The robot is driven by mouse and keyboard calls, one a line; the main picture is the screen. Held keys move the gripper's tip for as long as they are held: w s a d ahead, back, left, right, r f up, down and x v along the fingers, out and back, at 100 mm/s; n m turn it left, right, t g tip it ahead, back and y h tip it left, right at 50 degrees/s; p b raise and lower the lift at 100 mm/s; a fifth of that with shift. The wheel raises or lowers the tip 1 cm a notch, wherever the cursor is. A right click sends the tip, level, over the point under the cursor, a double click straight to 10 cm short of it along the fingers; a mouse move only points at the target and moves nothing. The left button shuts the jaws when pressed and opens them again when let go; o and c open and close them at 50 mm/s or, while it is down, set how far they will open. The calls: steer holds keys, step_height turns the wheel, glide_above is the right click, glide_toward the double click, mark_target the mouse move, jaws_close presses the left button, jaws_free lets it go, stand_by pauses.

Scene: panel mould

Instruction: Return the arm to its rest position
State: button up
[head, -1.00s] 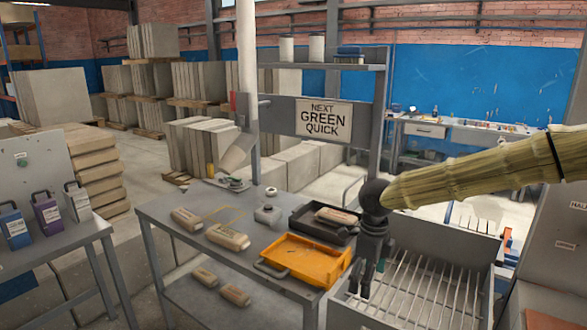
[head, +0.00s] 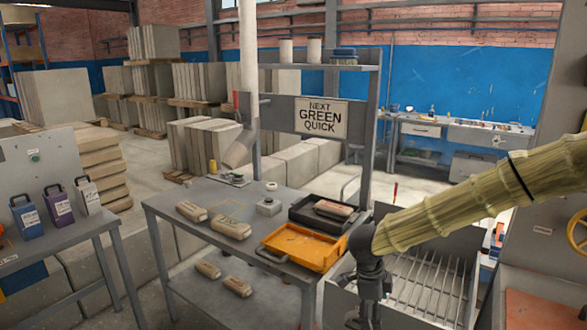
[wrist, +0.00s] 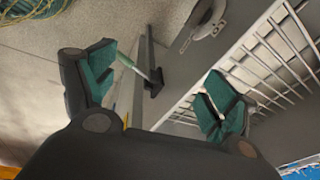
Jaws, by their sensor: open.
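My arm, in a ribbed tan sleeve, reaches in from the right edge of the head view. My gripper (head: 368,308) hangs down at its end, in front of the left side of the grated metal bin (head: 425,285). In the wrist view my gripper (wrist: 160,90) shows two green-padded fingers set wide apart, with nothing held between them. The bin's white bars (wrist: 265,60) lie below and to the right there.
A grey table (head: 190,235) stands left of my gripper with an orange tray (head: 318,262), a black tray (head: 300,213) and several tan packages. A sign (head: 321,117) reads "NEXT GREEN QUICK". A side table (head: 60,245) at far left holds several coloured containers.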

steer(key=s+d+f+n+t+h, duration=0.1)
steer(key=s+f+n, duration=0.45)
steer(key=f, duration=0.55)
steer(key=s+d+f+n+t+h, duration=0.1)
steer(key=s+d+f+n+t, duration=0.1)
steer(key=s+f+n, duration=0.65)
steer(key=s+f+n+g+y, duration=0.1)
steer(key=s+f, duration=0.4)
steer(key=s, duration=0.6)
steer(key=s+a+f+n+g+y, duration=0.1)
steer(key=s+f+n, duration=0.4)
steer(key=s, duration=0.7)
steer(key=shift+s+a+f+n+g+y, duration=0.15)
steer(key=shift+s+f+n+g+y, duration=0.15)
steer(key=shift+n+g+y, duration=0.65)
steer(key=shift+m, duration=0.25)
